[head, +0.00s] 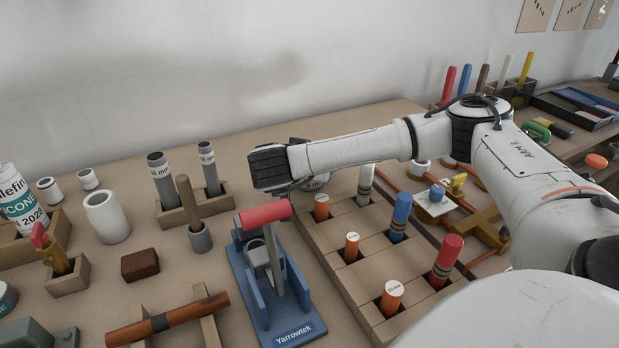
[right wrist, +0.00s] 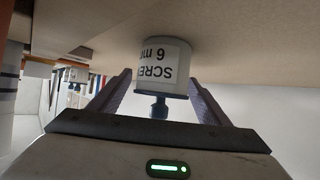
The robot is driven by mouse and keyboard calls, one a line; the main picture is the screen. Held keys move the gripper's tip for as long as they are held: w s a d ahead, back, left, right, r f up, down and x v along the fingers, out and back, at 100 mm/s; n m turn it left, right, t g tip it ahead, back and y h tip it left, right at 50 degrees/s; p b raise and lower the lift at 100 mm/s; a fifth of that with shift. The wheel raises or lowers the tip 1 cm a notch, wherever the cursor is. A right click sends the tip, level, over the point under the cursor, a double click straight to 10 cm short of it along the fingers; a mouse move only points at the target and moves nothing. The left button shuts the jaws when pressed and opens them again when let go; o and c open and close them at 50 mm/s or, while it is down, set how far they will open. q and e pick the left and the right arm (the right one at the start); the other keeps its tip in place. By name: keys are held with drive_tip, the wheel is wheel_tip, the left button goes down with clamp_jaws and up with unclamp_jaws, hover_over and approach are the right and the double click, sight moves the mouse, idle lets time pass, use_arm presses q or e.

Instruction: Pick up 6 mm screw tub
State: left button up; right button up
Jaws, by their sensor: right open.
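The 6 mm screw tub (right wrist: 163,66) is a pale cylinder with a white label and a dark blue knob. It appears upside down in the right wrist view, against the tan table surface. My right gripper (right wrist: 160,80) is open, with one finger on each side of the tub in that view; a gap shows beside the knob. I cannot tell how deep the tub sits between the fingers. My left gripper is not in view.
A wooden block (head: 357,312) with orange, blue, red and white cylinders stands below my right arm. A blue Yarrowtek press (head: 262,310) with a red handle stands front centre. Grey tubes (head: 162,179) in a wooden holder and a white jar (head: 107,218) are left.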

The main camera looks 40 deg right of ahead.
drive_tip(key=shift+d+f, duration=0.1)
clamp_jaws()
idle(0.3)
